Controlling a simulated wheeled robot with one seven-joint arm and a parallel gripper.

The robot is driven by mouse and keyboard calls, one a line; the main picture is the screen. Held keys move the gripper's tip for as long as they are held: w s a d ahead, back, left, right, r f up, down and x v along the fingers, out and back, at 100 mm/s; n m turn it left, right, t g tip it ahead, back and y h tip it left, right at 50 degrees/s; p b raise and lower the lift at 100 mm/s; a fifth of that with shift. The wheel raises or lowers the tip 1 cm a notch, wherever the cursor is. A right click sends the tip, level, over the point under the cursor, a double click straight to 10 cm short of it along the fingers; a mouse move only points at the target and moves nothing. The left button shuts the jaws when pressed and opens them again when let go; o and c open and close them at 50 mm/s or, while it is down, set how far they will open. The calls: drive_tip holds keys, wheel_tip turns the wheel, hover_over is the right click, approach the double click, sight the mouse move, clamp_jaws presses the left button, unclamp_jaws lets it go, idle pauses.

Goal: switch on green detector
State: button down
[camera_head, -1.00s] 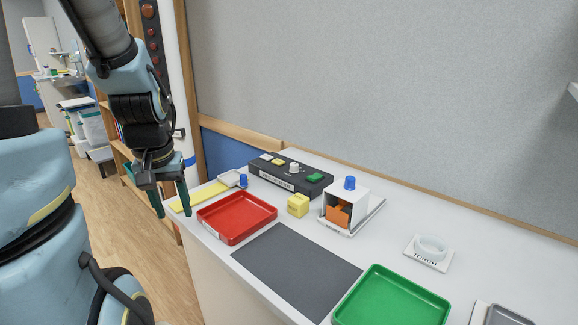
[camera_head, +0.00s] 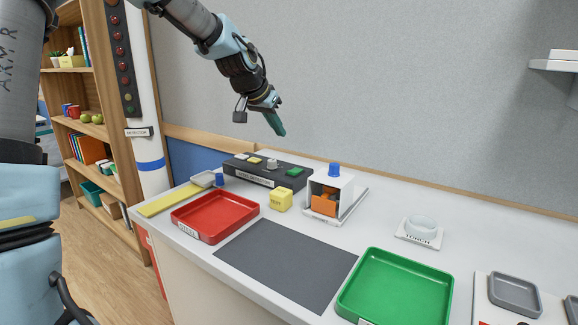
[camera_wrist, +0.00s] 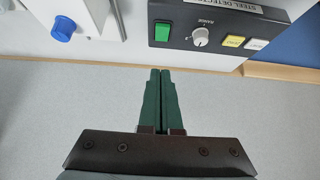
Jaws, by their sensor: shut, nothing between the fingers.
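The dark detector box (camera_head: 262,178) stands at the back of the table by the wall. It carries a green button (camera_head: 295,172), a pale knob (camera_head: 272,164) and yellow and white buttons. In the wrist view the box reads "STEEL DETECT", cut off at the edge, with the green button (camera_wrist: 163,32) beside the "RANGE" knob (camera_wrist: 200,37). My gripper (camera_head: 280,132) is shut and empty, above the box and apart from it. In the wrist view its closed dark green fingers (camera_wrist: 160,72) point toward the box, with the green button just beyond the tips.
A white box with a blue knob (camera_head: 334,169) stands right of the detector. A yellow block (camera_head: 281,199), red tray (camera_head: 216,232), grey mat (camera_head: 285,265) and green tray (camera_head: 395,290) lie in front. A torch stand (camera_head: 420,232) sits at right.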

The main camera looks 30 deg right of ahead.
drive_tip(key=p, duration=0.3)
hover_over(293, 171)
drive_tip(key=a, duration=0.1)
drive_tip(key=f, duration=0.4)
drive_tip(key=s+f, duration=0.1)
drive_tip(key=f, duration=0.2)
drive_tip(key=shift+a+f, duration=0.1)
drive_tip(key=shift+a, duration=0.1)
wheel_tip(293, 171, down, 4)
drive_tip(key=shift+w+f+p, duration=0.1)
drive_tip(key=shift+f+p, duration=0.05)
drive_tip(key=shift+p, duration=0.35)
drive_tip(key=shift+f, duration=0.25)
drive_tip(key=shift+a+f+b, duration=0.15)
drive_tip(key=shift+f+b, duration=0.25)
drive_tip(key=shift+b, duration=0.05)
drive_tip(key=shift+r, duration=0.1)
drive_tip(key=shift+r+p, duration=0.5)
drive_tip(key=shift+r, duration=0.25)
